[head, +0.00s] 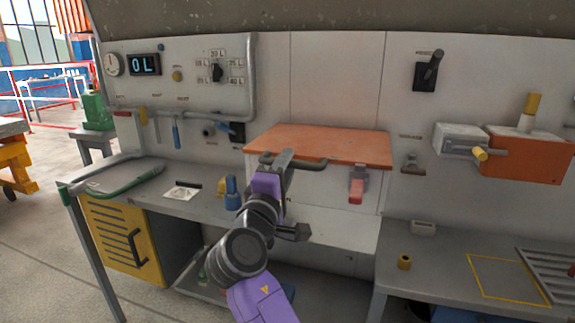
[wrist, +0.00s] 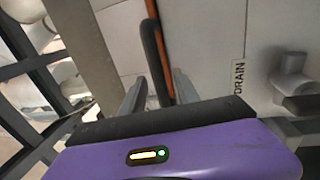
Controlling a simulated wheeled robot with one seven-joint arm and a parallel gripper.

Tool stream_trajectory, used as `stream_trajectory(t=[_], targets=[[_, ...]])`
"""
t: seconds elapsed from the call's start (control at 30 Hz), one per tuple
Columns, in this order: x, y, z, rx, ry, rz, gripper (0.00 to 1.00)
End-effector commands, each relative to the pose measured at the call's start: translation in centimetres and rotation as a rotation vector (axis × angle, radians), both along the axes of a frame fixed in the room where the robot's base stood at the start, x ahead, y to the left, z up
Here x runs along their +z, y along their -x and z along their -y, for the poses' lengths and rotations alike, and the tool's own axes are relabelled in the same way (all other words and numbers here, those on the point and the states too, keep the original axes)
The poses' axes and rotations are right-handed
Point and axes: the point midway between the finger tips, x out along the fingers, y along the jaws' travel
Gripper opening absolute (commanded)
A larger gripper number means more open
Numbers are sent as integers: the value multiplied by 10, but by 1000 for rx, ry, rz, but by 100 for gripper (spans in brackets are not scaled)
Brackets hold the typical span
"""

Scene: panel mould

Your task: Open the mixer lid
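The mixer lid (head: 345,148) is a flat orange panel lying down on the white mixer body (head: 325,182). A dark bar handle (head: 312,163) runs along its front edge. My gripper (head: 280,160) is at the left part of this handle. In the wrist view, the dark handle (wrist: 151,45) and the lid's thin orange edge (wrist: 152,9) reach down between my two fingers (wrist: 158,88). The fingers stand apart, with a visible gap to the handle. My arm hides part of the mixer front in the head view.
A red latch-like part (head: 357,188) sits on the mixer front. A control panel with a display (head: 145,65) is at left. A lever switch (head: 427,72) and an orange box (head: 525,155) are on the right wall. A blue object (head: 232,193) stands left of my arm.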

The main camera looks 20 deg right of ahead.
Motion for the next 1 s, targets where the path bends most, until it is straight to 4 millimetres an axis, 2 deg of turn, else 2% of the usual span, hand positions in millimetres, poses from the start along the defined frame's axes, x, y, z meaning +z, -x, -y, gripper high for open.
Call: stream_trajectory(t=[0.13,0.43,0.63,1.0], targets=[[2,-9,6,1,-1,0,38],[2,-10,7,2,-2,0,38],[2,-10,7,2,-2,0,0],[2,-10,7,2,-1,0,0]])
